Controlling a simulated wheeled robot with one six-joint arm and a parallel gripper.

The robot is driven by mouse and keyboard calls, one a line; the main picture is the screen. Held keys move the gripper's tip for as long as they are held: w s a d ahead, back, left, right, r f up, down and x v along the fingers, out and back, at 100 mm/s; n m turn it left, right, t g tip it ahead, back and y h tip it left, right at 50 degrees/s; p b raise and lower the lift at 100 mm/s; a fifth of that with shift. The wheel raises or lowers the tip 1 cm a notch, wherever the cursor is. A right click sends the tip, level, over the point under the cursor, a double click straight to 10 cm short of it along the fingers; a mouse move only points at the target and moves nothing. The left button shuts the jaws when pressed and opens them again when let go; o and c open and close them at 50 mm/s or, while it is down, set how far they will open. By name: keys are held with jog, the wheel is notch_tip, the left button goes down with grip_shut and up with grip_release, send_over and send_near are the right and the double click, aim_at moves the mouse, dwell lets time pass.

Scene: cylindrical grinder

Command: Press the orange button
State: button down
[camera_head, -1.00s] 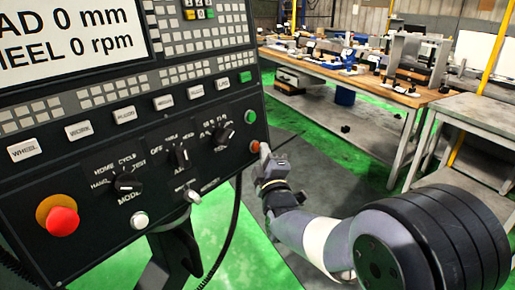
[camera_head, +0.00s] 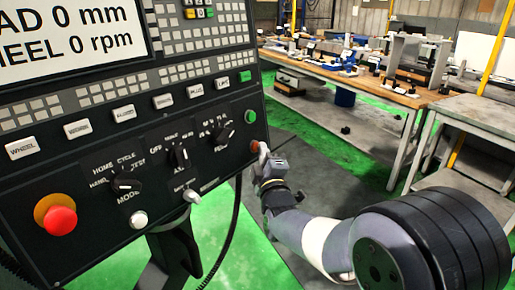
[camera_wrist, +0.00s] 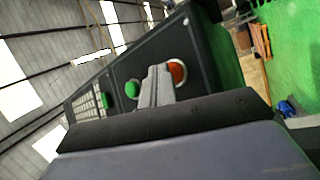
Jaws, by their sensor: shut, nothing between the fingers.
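The orange button (camera_head: 255,147) is at the lower right edge of the black control panel, below a green button (camera_head: 250,116). In the wrist view the orange button (camera_wrist: 178,72) shows as an orange-red disc in a pale ring, partly hidden by the fingers. My gripper (camera_head: 263,149) is shut and empty, its tip right at the orange button. In the wrist view the closed fingers (camera_wrist: 158,72) point at the panel just left of the button's middle. I cannot tell whether the tip touches the button.
A red mushroom button (camera_head: 61,220) on a yellow base sits at the panel's lower left. Rotary knobs (camera_head: 179,155) and a white button (camera_head: 138,219) lie left of the gripper. A black cable (camera_head: 229,240) hangs below the panel. Workbenches (camera_head: 345,82) stand behind at right.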

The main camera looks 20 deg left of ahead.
jog(key=shift+s+d+r+b, duration=0.1)
jog(key=shift+s+d+b, duration=0.2)
jog(key=shift+d, duration=0.35)
jog(key=d, duration=0.1)
jog(key=s+d+b, duration=0.1)
jog(key=d, duration=0.1)
jog(key=d+r+b, duration=0.1)
jog(key=shift+s+d, duration=0.2)
jog(key=shift+d, duration=0.15)
jog(key=shift+a, duration=0.1)
dwell(0.3)
jog(key=p, duration=0.1)
jog(key=a+p, duration=0.1)
jog(key=p, duration=0.1)
jog(key=shift+w+a+r, duration=0.1)
jog(key=shift+w+a, duration=0.05)
jog(key=shift+w, duration=0.1)
jog(key=p, duration=0.3)
